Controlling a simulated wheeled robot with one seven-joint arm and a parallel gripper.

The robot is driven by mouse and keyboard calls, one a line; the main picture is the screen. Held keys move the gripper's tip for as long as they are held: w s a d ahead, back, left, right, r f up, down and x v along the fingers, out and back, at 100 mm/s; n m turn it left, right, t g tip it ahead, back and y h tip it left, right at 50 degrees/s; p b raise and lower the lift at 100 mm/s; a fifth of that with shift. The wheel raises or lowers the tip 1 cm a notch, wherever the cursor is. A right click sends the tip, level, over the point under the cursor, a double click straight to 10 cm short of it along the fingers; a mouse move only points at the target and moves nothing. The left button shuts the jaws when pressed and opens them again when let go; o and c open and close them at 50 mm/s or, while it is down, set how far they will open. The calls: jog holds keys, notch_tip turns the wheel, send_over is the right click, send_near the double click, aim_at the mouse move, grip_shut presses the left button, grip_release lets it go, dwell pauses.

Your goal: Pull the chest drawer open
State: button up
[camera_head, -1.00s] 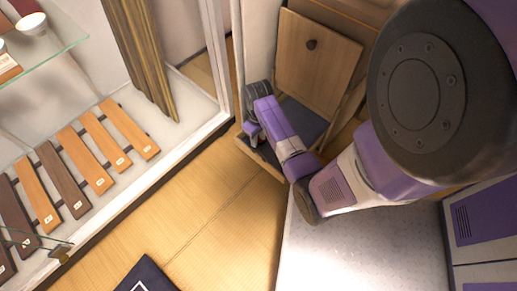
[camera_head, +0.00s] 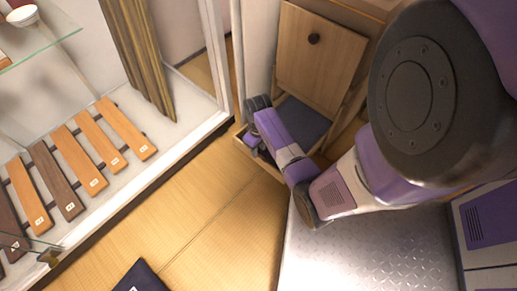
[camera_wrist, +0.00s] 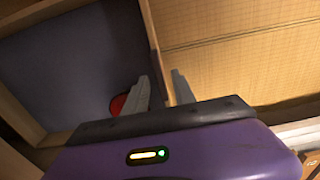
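The wooden chest has a drawer (camera_head: 272,169) low down that stands open. Its dark inside shows in both views. In the wrist view, the drawer's thin front wall (camera_wrist: 151,35) runs up between the two fingers of my gripper (camera_wrist: 160,85). One finger is inside the drawer and the other is outside, both close to the wall. In the head view, my gripper (camera_head: 248,139) is at the drawer's front edge, its fingers hard to make out. A red thing (camera_wrist: 118,104), partly hidden by a finger, lies inside the drawer.
Above the drawer is a wooden panel (camera_head: 318,55) with a round dark knob. A glass-shelved display case (camera_head: 190,140) with wooden slats stands on the left. A dark cushion (camera_head: 140,278) is at the bottom edge.

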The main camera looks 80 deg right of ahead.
grip_shut()
dwell(1.3)
